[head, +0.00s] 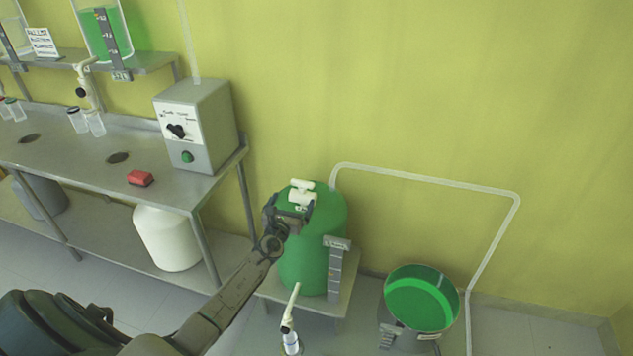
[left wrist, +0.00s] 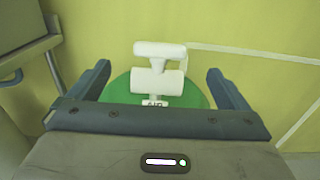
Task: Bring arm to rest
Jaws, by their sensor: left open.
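My left gripper (head: 290,207) is in front of the top of a green tank (head: 318,258) in the head view. In the left wrist view its two fingers (left wrist: 160,88) stand wide apart. A white valve (left wrist: 158,72) with a T-shaped handle shows between the fingers, on top of the green tank (left wrist: 192,97). The fingers do not appear to touch the valve. A label, partly hidden, sits under the valve. The white valve also shows just beyond the gripper in the head view (head: 302,186). My right gripper is not in view.
A steel bench (head: 75,150) on the left holds a grey control box (head: 207,125), a red block (head: 140,178) and small vials. A white drum (head: 168,238) stands on its lower shelf. A green open vessel (head: 421,300) stands right of the tank. A pale pipe (head: 430,177) runs along the wall.

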